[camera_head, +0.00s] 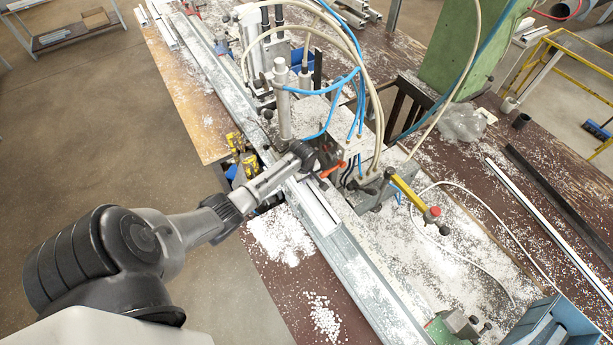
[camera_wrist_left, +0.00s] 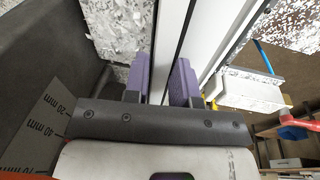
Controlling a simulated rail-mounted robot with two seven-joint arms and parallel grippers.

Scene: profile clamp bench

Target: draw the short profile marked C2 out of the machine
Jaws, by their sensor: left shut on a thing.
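A pale, light-coloured profile (camera_head: 314,205) lies along the long grey rail of the machine in the head view. In the left wrist view, a white profile (camera_wrist_left: 172,45) with a dark line along it runs away from me between the purple finger pads. My left gripper (camera_wrist_left: 161,82) is shut on this profile, one pad on each side. In the head view, my left gripper (camera_head: 308,163) is over the rail beside the clamp machine (camera_head: 345,130). I cannot read a C2 mark in either view. My right gripper is not in view.
Hoses and a cylinder (camera_head: 283,110) stand close beyond my left gripper. A red-knobbed lever (camera_head: 432,212) is to its right. White chips cover much of the bench (camera_head: 275,292). A blue-grey bin (camera_head: 560,325) stands at bottom right. Open floor lies left of the bench.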

